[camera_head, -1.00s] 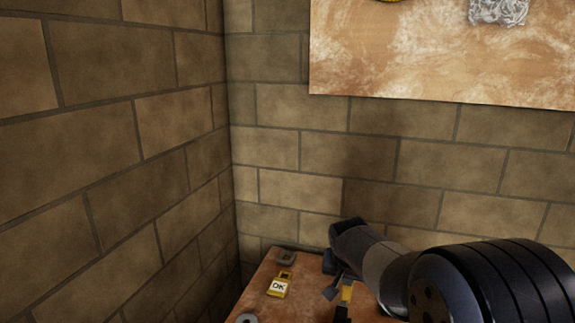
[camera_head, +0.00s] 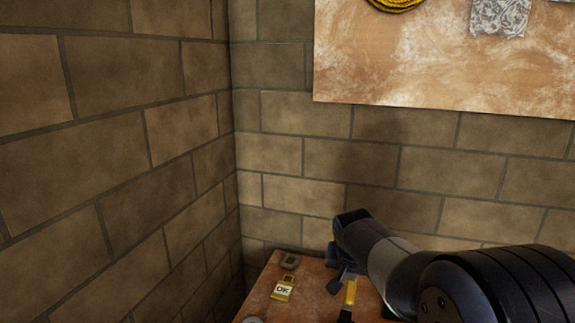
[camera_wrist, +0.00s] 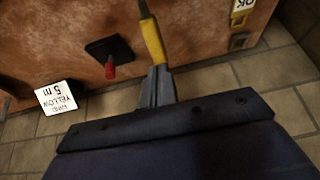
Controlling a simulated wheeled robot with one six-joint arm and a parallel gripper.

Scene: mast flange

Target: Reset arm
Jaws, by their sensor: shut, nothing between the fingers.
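My gripper (camera_wrist: 157,88) shows in the wrist view with its fingers together and nothing between them. A yellow-handled tool (camera_wrist: 152,40) lies on the brown worktop just beyond the fingertips; I cannot tell whether they touch it. In the head view my arm reaches in from the lower right over the worktop (camera_head: 262,294), and the gripper (camera_head: 336,285) points down beside the yellow-handled tool (camera_head: 350,293). The fingertips are small and dark there.
The wrist view shows a black plate with a red knob (camera_wrist: 110,70) and a white label (camera_wrist: 57,97). Brick walls meet behind; a board (camera_head: 430,60) hangs above.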

